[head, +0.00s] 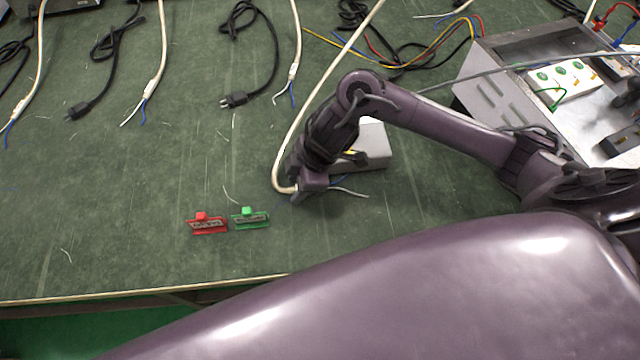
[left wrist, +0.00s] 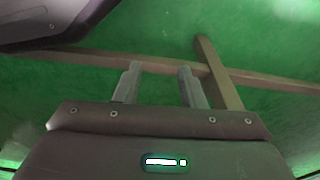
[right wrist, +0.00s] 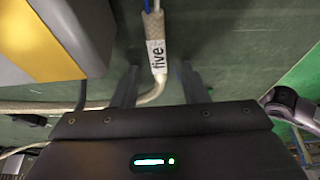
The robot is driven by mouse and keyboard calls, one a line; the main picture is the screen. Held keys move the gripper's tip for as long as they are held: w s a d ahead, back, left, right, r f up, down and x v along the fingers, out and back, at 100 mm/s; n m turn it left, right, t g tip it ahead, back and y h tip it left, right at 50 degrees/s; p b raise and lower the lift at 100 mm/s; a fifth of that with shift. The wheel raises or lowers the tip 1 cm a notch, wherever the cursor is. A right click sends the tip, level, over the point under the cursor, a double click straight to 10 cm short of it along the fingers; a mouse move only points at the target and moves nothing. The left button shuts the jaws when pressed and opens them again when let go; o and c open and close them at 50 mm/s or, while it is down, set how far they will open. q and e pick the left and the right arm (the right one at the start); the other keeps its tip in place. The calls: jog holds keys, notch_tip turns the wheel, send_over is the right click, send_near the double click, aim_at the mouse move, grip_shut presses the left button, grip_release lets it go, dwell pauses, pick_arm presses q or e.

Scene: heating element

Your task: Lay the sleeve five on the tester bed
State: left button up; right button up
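Sleeve five (right wrist: 157,56), a white label printed "five" on a cream cable with blue and white wire ends, lies between my right gripper's fingers in the right wrist view. My right gripper (right wrist: 157,78) is open, with gaps on both sides of the cable. In the head view my right gripper (head: 297,192) is low over the table at the cable's bend and hides the sleeve. A grey box with a yellow strip (right wrist: 45,45), perhaps the tester, stands close beside it; its grey body (head: 376,147) shows behind my arm. I cannot make out its bed. My left gripper (left wrist: 158,75) is open and empty.
A red clip-like block (head: 208,227) and a green one (head: 250,221) lie left of my right gripper. Several cables (head: 150,85) lie across the back. An open metal case (head: 500,95) stands at the right. The table's front left is mostly clear.

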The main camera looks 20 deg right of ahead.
grip_shut()
